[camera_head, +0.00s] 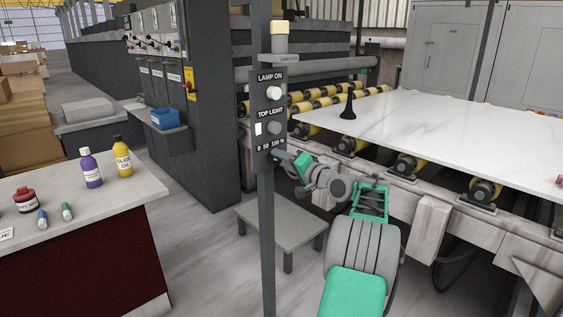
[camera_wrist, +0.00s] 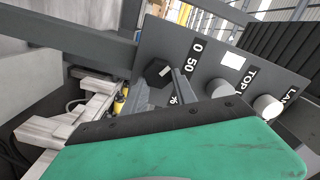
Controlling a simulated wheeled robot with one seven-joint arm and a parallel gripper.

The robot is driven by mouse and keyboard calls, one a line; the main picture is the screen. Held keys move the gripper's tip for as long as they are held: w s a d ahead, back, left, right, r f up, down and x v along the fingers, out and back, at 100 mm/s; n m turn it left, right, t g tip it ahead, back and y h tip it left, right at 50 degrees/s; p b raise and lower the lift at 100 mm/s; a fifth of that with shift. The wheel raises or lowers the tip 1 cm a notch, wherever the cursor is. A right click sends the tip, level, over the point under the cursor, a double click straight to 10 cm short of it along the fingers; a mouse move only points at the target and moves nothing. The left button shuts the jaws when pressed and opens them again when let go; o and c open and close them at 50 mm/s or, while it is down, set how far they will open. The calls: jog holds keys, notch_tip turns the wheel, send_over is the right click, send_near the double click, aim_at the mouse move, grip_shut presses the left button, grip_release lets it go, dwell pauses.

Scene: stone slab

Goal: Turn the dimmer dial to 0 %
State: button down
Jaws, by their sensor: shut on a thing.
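The dimmer dial (camera_wrist: 157,72) is a black faceted knob with a short white mark, on the dark grey control panel (camera_wrist: 215,42). In the wrist view it sits beside the "0 50" lettering, with the 100 end of the scale partly covered by a finger. I cannot tell the exact setting of its mark. My gripper (camera_wrist: 162,86) is at the dial, its fingers on either side of it, shut on it. In the head view my gripper (camera_head: 281,156) reaches the foot of the panel (camera_head: 263,130), just below the "0 50 100 %" scale, and hides the dial.
Above the dial are a white switch plate (camera_head: 258,129), a grey top light (camera_head: 274,128) and a lit white lamp (camera_head: 273,93). A post (camera_head: 267,235) carries the panel. A low grey stool (camera_head: 283,218) stands behind it; a stone slab (camera_head: 430,125) lies on rollers at right.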

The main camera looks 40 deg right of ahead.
jog(key=c, duration=1)
grip_release()
jog(key=s, duration=0.8)
jog(key=shift+d, duration=0.1)
